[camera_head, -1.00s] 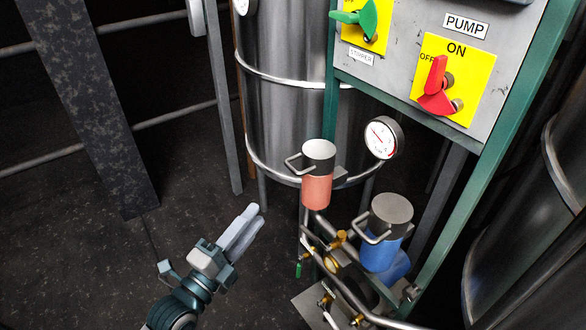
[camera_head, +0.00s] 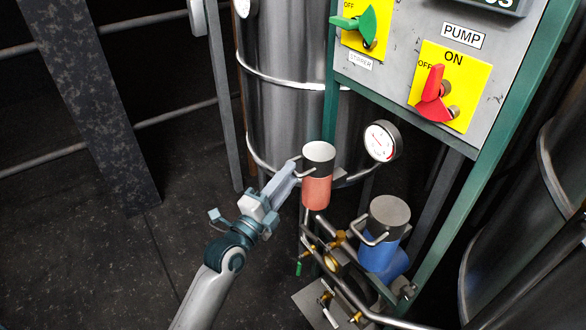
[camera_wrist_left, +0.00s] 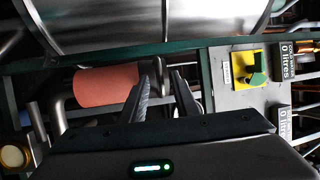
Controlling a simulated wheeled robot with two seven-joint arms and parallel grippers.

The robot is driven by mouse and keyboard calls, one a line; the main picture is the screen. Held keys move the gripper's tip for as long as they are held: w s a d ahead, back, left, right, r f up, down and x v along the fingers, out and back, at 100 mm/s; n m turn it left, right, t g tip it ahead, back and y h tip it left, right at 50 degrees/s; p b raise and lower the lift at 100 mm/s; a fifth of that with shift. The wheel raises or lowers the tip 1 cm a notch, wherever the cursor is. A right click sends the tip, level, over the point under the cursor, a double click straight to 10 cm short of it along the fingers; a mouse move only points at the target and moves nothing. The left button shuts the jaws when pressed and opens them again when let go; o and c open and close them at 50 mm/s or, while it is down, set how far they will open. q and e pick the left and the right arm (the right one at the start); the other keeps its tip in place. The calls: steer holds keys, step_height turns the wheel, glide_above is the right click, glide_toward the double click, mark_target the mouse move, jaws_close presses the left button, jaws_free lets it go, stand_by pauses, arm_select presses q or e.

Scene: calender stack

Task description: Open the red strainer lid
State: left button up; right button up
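The red strainer (camera_head: 316,192) stands upright on the pipework in the middle of the head view. Its grey lid (camera_head: 319,152) is on top, with a bar handle (camera_head: 296,159) sticking out to the left. My left gripper (camera_head: 292,171) reaches in from the lower left, with its fingertips at the handle. In the left wrist view the strainer's red body (camera_wrist_left: 105,86) lies sideways, left of the fingers. My left gripper (camera_wrist_left: 162,80) shows its fingers apart there, and a metal piece of the lid or handle shows between the tips. Contact cannot be told. My right gripper is not in view.
A blue strainer (camera_head: 380,250) with its own handled lid stands to the right. A pressure gauge (camera_head: 382,141) and a large steel tank (camera_head: 290,100) are close behind. The control panel (camera_head: 400,70) with green and red switches is above. Floor at left is open.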

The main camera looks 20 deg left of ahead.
mark_target(311, 163)
arm_select(q)
steer(key=shift+x, duration=1.3)
jaws_close()
